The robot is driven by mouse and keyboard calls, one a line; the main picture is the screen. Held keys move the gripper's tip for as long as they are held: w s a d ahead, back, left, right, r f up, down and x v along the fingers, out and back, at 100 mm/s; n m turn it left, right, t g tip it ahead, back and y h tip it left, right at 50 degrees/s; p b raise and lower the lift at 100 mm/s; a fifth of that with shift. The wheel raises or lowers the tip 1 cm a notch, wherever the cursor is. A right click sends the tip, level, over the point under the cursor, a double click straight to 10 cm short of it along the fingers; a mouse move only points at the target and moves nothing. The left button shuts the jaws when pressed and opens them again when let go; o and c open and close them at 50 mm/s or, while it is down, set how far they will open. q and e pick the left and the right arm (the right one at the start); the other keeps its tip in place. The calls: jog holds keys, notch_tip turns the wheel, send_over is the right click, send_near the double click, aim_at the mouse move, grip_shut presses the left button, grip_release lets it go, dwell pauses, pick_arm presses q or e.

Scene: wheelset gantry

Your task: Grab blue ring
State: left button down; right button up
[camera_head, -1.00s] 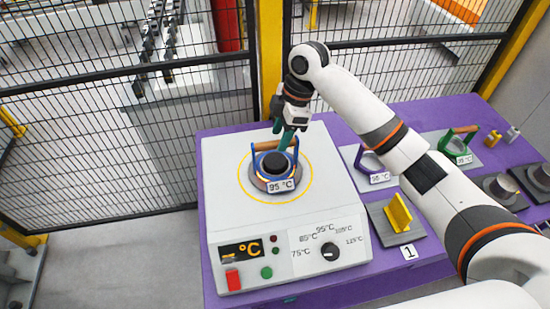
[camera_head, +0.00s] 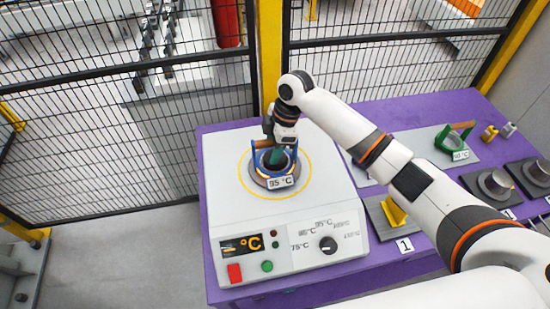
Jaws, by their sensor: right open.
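The blue ring (camera_head: 259,160) with a brown handle and a "95 °C" tag (camera_head: 281,182) sits on the round plate of the white heater (camera_head: 225,203), inside a yellow circle. My right gripper (camera_head: 277,155) is right above the ring, pointing down at its handle. Its green fingers are open and overlap the handle in the picture, and the gripper hides part of the handle. I cannot tell whether the fingers touch it. My left gripper is not in view.
The heater's front has a dial (camera_head: 328,245) and a red switch (camera_head: 234,273). To the right on the purple table are a yellow piece (camera_head: 394,213), a green ring (camera_head: 446,147) and grey cylinders (camera_head: 495,183). A mesh fence (camera_head: 120,120) stands behind.

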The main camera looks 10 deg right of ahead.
jog(key=shift+f, duration=0.2)
dwell(0.3)
grip_shut()
